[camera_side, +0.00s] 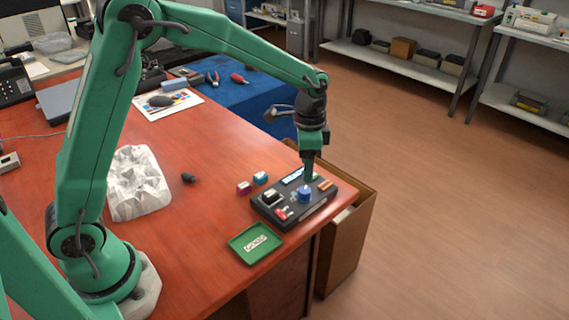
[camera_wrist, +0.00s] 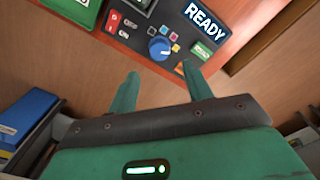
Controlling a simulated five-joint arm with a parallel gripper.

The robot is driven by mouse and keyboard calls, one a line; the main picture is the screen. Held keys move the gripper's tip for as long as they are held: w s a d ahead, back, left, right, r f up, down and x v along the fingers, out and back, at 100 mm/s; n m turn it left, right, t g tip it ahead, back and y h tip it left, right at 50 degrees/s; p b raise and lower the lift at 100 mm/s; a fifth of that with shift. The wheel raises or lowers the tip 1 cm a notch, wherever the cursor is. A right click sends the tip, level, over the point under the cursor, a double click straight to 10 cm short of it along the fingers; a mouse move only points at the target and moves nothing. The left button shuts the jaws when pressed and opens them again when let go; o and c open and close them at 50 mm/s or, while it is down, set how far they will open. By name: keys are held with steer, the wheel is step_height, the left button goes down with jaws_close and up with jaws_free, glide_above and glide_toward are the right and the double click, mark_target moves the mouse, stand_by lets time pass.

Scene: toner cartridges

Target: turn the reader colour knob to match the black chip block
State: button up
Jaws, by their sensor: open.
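The black reader (camera_side: 295,214) lies near the table's right front edge. Its blue knob (camera_side: 304,192) also shows in the wrist view (camera_wrist: 160,48), with small coloured marks around it; I cannot tell for sure which mark it points at. A dark block with a pale top (camera_side: 271,196) sits at the reader's left part and looks like the black chip block; it is cut off in the wrist view. The reader's screen (camera_wrist: 207,19) says READY. My gripper (camera_side: 308,175) is open above the knob, its fingers apart on either side of it in the wrist view, seemingly not touching it.
A magenta block (camera_side: 243,187) and a cyan block (camera_side: 260,178) stand behind the reader. A green tray (camera_side: 238,245) lies in front of it. A red switch (camera_side: 283,213) is on the reader. A white crumpled form (camera_side: 138,183) stands left; table between is mostly clear.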

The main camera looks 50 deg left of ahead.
mark_target(305, 190)
steer(key=shift+f, duration=3.85)
steer(key=c, duration=1)
